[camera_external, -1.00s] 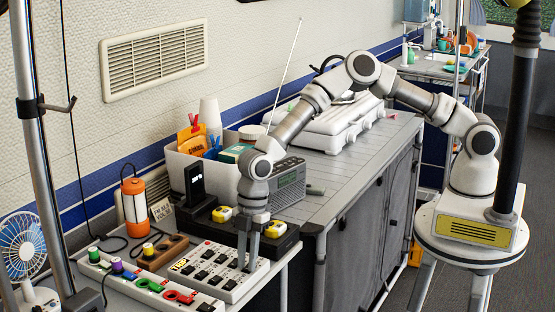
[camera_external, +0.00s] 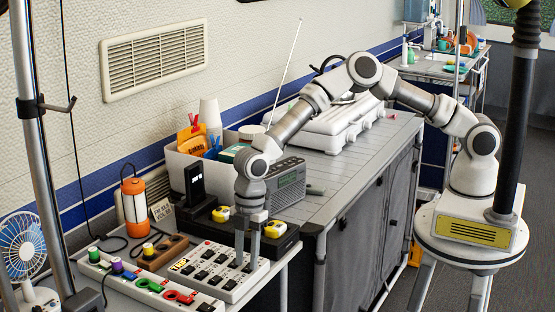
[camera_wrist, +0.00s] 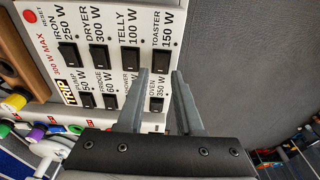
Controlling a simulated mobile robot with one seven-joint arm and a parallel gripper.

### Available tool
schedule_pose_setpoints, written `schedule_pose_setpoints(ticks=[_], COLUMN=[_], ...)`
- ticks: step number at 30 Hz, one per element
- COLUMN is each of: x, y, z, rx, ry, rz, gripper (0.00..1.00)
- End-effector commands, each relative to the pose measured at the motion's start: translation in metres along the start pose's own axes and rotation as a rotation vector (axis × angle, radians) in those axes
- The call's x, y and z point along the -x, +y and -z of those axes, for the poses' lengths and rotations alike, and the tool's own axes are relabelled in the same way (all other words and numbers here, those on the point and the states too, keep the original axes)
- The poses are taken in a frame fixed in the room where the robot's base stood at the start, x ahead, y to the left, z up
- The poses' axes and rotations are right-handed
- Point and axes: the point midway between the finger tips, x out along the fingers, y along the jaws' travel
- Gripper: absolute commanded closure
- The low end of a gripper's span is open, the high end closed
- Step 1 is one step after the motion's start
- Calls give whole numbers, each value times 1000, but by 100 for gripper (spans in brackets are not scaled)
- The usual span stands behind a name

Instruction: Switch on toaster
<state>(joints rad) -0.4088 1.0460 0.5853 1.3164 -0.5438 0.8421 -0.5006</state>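The white switch panel (camera_external: 205,262) lies on the table's near end and fills the left of the wrist view (camera_wrist: 120,22). It has two rows of black rocker switches with printed labels. The toaster switch (camera_wrist: 164,57), under the label "TOASTER 150 W", is at the right end of the upper row. My gripper (camera_wrist: 160,73) points down over the panel's right side, and it also shows in the external view (camera_external: 247,268). Its two fingers are apart with nothing between them. The fingertips appear on either side of the toaster switch's lower end. I cannot tell whether they touch the panel, or how the switch is set.
A blue fan (camera_external: 22,245) is at the left. The floor right of the panel is open.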

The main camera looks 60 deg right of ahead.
Motion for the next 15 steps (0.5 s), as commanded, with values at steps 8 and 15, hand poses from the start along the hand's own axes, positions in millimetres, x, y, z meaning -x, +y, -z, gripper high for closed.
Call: schedule_pose_setpoints(ticks=[8,15], x=[58,117], y=[1,0], z=[0,0], rx=[0,-1], ry=[2,2], rz=[-4,-4], gripper=[65,65])
